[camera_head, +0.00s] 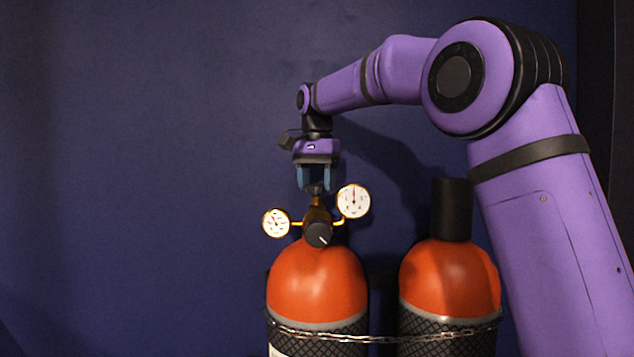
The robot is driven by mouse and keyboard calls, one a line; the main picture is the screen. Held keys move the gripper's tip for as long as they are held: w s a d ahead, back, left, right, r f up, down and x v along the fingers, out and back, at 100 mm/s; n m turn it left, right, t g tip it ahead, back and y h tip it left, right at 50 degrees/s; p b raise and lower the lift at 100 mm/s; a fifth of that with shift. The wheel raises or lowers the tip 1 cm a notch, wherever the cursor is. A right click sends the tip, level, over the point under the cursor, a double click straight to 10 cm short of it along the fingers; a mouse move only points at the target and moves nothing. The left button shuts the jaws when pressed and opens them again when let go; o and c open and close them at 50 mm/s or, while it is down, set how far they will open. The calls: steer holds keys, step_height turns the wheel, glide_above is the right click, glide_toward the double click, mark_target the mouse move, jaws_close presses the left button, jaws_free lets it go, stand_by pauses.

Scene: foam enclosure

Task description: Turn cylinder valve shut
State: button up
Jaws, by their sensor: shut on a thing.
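The left cylinder (317,280) is orange with a dark mesh sleeve and stands upright. A brass regulator with two round white gauges sits on its top, one gauge (276,223) at the left and one (353,200) higher at the right. A black knob (318,235) with a white mark faces me below the gauges. The cylinder valve (317,190) is a small dark handle at the very top. My gripper (316,186) points straight down from above and is shut on the valve handle. The fingers partly hide the handle.
A second orange cylinder (450,280) with a black cap (452,210) stands to the right. A chain (370,338) runs across both cylinders. A dark blue wall (150,150) is behind. The space at the left is clear.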

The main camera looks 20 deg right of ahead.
stand_by(0.4)
steer(key=o, duration=0.9)
step_height(320, 180, up, 11)
steer(key=shift+f, duration=0.1)
stand_by(0.4)
